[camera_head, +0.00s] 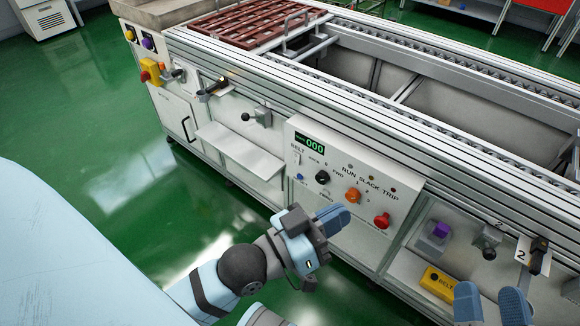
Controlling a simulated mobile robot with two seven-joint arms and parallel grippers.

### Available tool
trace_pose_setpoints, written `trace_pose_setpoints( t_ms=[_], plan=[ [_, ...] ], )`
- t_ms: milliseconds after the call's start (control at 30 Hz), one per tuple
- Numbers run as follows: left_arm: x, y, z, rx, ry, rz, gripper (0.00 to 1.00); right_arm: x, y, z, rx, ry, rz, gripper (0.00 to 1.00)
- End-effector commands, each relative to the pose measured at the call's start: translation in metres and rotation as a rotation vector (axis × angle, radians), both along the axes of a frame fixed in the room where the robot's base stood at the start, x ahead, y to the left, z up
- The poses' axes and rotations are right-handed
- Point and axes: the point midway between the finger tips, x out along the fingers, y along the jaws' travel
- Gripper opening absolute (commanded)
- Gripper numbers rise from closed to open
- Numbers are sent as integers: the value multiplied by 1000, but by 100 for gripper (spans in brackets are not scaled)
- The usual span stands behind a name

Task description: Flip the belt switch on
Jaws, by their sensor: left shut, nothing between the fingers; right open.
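The control panel (335,213) is on the front of the conveyor, with a green "000" display. A BELT label sits at its upper left, with a small pale switch (297,158) below it; its lever position is too small to tell. My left gripper (334,218) has its blue fingers shut and empty, in front of the panel's lower part, below and right of the switch. I cannot tell whether it touches the panel. My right gripper (492,304) is open and empty at the bottom right, well away from the switch.
The panel also has a black knob (322,177), an orange knob (352,195), a red button (381,221) and a small blue button (300,177). A yellow box (439,285) is near my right gripper. A shelf (238,152) sticks out left of the panel.

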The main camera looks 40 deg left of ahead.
Motion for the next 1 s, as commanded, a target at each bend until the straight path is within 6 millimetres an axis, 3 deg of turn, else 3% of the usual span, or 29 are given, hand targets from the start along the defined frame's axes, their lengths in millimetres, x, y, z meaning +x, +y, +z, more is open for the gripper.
trace_pose_setpoints(
  t_ms=[167, 300, 500, 600, 733, 1000],
  plan=[
    [39, 45, -65, -231, 215, 41, 0, 0, 0, -3, -2, 5, 1, 67],
    [70, 113, -128, -552, 414, 127, 0, 0, 1, -5, -5, 13, 3, 67],
    [86, 208, -194, -991, 560, 258, 0, 0, 1, -8, -12, 24, 7, 67],
    [86, 237, -210, -1133, 580, 297, 0, 0, 1, -8, -13, 24, 7, 67],
    [85, 253, -219, -1216, 588, 317, 0, 1, 0, -8, -13, 22, 7, 67],
    [85, 254, -219, -1223, 589, 318, 0, 1, 0, -7, -14, 22, 7, 67]
  ],
)
